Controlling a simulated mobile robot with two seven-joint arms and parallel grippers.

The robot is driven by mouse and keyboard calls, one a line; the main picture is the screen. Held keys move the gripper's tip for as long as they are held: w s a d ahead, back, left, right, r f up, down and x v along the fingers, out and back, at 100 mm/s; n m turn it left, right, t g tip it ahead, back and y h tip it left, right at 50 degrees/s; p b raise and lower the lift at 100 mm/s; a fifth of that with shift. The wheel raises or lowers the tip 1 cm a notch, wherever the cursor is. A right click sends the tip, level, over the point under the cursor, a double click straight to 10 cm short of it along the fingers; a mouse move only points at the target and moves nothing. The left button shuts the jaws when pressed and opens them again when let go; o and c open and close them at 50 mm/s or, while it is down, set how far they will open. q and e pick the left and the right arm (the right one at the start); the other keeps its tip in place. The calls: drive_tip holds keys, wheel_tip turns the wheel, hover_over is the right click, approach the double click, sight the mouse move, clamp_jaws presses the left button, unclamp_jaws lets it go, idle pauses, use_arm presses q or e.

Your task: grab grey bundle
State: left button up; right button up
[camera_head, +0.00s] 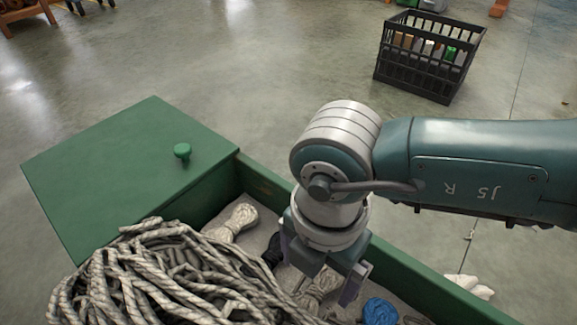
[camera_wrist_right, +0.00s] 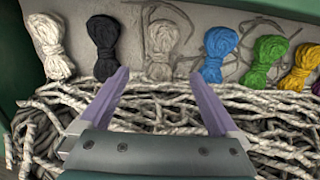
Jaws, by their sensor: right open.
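The grey bundle (camera_wrist_right: 160,47) is a tied wool skein lying on the floor of the green box, straight ahead between my fingertips in the right wrist view. In the head view the grey bundle (camera_head: 317,287) lies below my right gripper, partly hidden by it. My right gripper (camera_wrist_right: 158,75) is open and empty, its two purple fingers apart. In the head view the right gripper (camera_head: 320,277) points down into the box. I cannot tell the exact gap between fingers and bundle. My left gripper is not in view.
A dark skein (camera_wrist_right: 103,36) and a cream skein (camera_wrist_right: 49,46) lie left of the grey one; blue (camera_wrist_right: 216,55), green (camera_wrist_right: 264,61) and yellow (camera_wrist_right: 301,66) skeins lie right. A rope heap (camera_head: 170,280) fills the near box. The green box wall (camera_head: 425,280) runs beside my arm.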

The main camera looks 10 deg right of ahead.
sight(316, 291)
drive_tip(key=f+b, duration=0.1)
drive_tip(key=f, duration=0.1)
drive_tip(key=f+b, duration=0.4)
drive_tip(key=shift+d+f, duration=0.25)
drive_tip(key=shift+r, duration=0.1)
drive_tip(key=c, duration=1.4)
drive_tip(key=shift+c, duration=0.2)
drive_tip(key=shift+r, duration=0.1)
